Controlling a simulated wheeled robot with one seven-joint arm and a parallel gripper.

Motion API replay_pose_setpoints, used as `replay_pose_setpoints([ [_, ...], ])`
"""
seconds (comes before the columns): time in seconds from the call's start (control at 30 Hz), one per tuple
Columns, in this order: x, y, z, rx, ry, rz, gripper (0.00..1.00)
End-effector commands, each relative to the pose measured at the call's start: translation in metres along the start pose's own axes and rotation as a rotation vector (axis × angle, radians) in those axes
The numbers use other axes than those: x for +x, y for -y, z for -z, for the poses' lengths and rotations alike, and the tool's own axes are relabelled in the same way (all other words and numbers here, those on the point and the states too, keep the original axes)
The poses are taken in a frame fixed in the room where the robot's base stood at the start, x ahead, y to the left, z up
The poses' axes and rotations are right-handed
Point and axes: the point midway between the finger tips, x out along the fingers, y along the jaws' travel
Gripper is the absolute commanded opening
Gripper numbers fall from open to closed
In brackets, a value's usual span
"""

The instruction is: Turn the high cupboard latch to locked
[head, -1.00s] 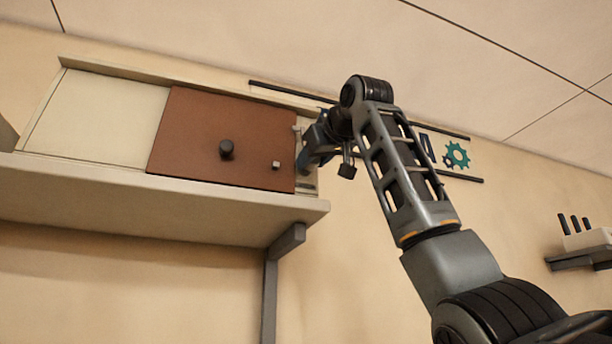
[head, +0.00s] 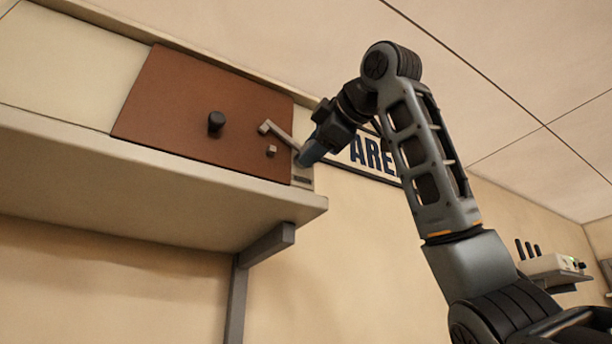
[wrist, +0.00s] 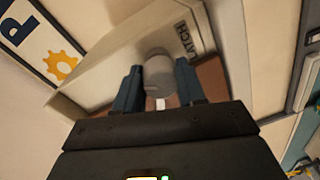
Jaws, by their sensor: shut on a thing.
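The cupboard latch (head: 277,134) is a pale lever at the right end of the high cupboard. In the head view it slants up and left from its pivot, its tip over the brown door (head: 180,100). A small pale block (head: 271,151) sits on the door just below the lever. My gripper (head: 307,156) is at the pivot end. In the wrist view my gripper (wrist: 158,88) has its two blue-grey fingers on either side of the latch's round grey knob (wrist: 158,68), shut on it. A plate lettered "LATCH" (wrist: 187,38) is beside it. The lever is mostly hidden in the wrist view.
A dark round knob (head: 216,122) sticks out from the brown door. The cupboard stands on a pale shelf (head: 150,170) with a grey bracket (head: 265,244). A lettered sign (head: 365,155) is on the wall behind my arm. Open room lies below the shelf.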

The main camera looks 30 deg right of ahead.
Motion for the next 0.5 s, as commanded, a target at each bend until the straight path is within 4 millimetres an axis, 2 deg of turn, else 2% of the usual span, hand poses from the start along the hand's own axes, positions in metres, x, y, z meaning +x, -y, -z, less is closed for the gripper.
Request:
replay_pose_setpoints([
  [0.2, -0.0038, 0.0001, 0.0017, -0.195, 0.012, 0.006, 0.00],
  [0.5, -0.0034, 0.0018, 0.0022, -0.387, 0.023, 0.009, 0.00],
])
